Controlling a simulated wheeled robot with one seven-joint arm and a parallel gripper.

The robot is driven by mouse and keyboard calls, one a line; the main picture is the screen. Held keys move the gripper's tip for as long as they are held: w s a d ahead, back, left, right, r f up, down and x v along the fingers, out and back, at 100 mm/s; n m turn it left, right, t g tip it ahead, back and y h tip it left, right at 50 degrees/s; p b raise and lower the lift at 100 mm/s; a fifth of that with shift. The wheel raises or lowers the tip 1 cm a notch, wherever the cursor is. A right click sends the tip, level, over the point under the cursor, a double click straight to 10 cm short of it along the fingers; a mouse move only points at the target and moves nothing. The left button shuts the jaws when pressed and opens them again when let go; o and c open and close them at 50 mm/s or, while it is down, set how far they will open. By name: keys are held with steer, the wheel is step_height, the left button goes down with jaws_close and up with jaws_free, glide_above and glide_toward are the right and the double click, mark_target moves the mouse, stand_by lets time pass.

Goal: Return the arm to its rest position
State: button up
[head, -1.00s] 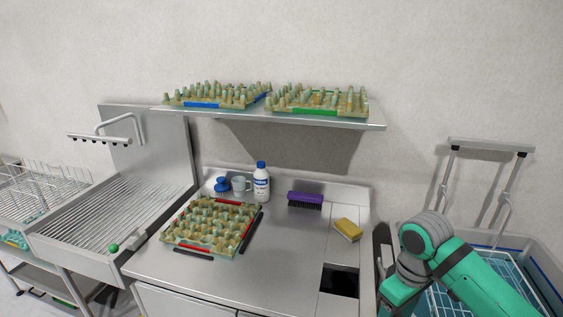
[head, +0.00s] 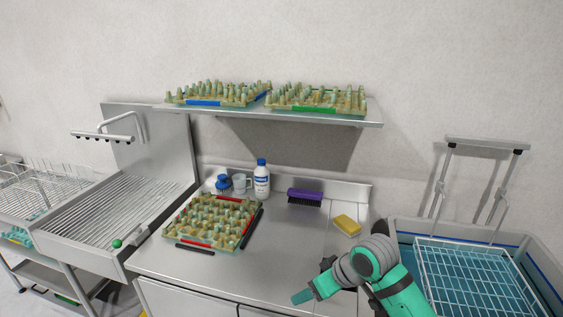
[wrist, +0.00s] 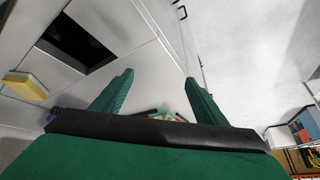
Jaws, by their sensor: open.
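My arm is green and grey and reaches in from the lower right of the head view. My gripper (head: 306,294) is over the right front part of the steel counter (head: 285,250). In the wrist view my gripper (wrist: 157,92) shows two green fingers spread apart with nothing between them. An egg tray with red strips (head: 213,222) lies on the counter, left of my gripper and apart from it.
A shelf (head: 340,121) holds a blue-marked tray (head: 215,103) and a green-marked tray (head: 312,109). A yellow sponge (head: 347,225), purple brush (head: 305,196), white bottle (head: 261,180) and mug (head: 241,184) stand on the counter. A wire basket (head: 470,275) is at right.

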steer(key=w+a+m+t+y, duration=0.2)
steer(key=a+m+t+y, duration=0.6)
steer(key=a, duration=1.3)
steer(key=s+d+f+m+t+h, duration=0.25)
steer(key=s+f+h, duration=0.4)
steer(key=s, duration=0.45)
steer(key=s+d+f+m+t+h, duration=0.1)
steer(key=s+d+f+m+h, duration=0.15)
steer(key=s+f+h, duration=0.45)
steer(key=s+d+n, duration=0.3)
steer(key=s+d, duration=0.1)
steer(key=s, duration=0.8)
steer(key=s+d+n, duration=0.2)
steer(key=s+d, duration=0.1)
steer(key=s, duration=1)
steer(key=shift+d+r+n+y, duration=0.15)
steer(key=shift+d+n+y, duration=0.25)
steer(key=shift+y, duration=0.05)
steer(key=shift+g, duration=0.25)
